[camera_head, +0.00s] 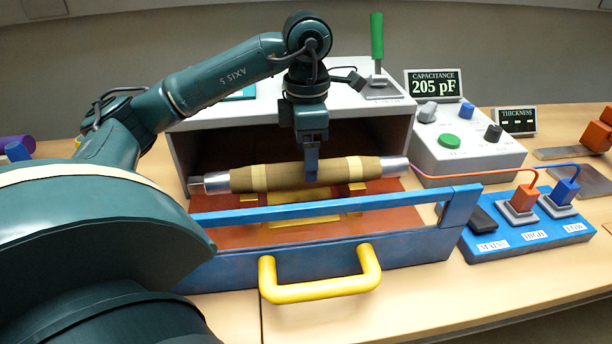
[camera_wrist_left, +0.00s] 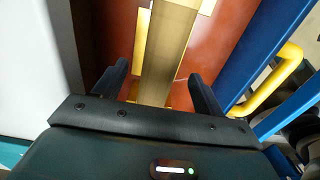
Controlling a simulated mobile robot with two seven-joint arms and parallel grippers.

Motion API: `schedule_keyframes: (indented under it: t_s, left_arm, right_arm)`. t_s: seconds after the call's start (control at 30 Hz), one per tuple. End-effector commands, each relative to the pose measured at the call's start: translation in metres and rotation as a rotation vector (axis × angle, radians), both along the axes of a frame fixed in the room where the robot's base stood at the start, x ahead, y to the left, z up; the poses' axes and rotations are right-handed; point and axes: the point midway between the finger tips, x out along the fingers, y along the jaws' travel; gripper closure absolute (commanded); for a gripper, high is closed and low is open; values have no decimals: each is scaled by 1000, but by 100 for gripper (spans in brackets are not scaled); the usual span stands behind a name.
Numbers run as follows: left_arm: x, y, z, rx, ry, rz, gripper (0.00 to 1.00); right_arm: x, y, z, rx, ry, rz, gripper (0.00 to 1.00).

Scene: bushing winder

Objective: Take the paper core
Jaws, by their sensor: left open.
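The paper core (camera_head: 308,174) is a brown wound roll with pale bands and metal ends. It lies level across yellow rests in the red-floored drawer. My left gripper (camera_head: 312,175) points down over the core's middle. In the left wrist view the core (camera_wrist_left: 165,50) runs between the two open dark fingers (camera_wrist_left: 160,85). I cannot tell whether either finger touches it. The part of the core nearest the wrist is hidden by the gripper body. My right gripper is not in view.
The blue drawer front (camera_head: 330,262) has a blue rail (camera_head: 340,204) and a yellow handle (camera_head: 320,290). The grey housing (camera_head: 240,118) stands behind. A capacitance meter (camera_head: 465,140) reads 205 pF. A blue terminal block (camera_head: 525,232) with orange and blue leads sits right. The front right table is clear.

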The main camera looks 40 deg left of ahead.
Motion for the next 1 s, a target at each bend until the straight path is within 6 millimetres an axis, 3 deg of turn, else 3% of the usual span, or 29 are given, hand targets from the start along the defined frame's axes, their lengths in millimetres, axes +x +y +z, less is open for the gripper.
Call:
schedule_keyframes:
  t_s: [0.23,0.57,1.0]
  left_arm:
    - [-3,0,-37,0,5,0,30]
    - [-3,0,-42,0,0,-1,30]
    - [-3,0,-42,0,1,0,66]
  right_arm:
    - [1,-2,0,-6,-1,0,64]
    - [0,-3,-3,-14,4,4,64]
    - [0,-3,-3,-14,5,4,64]
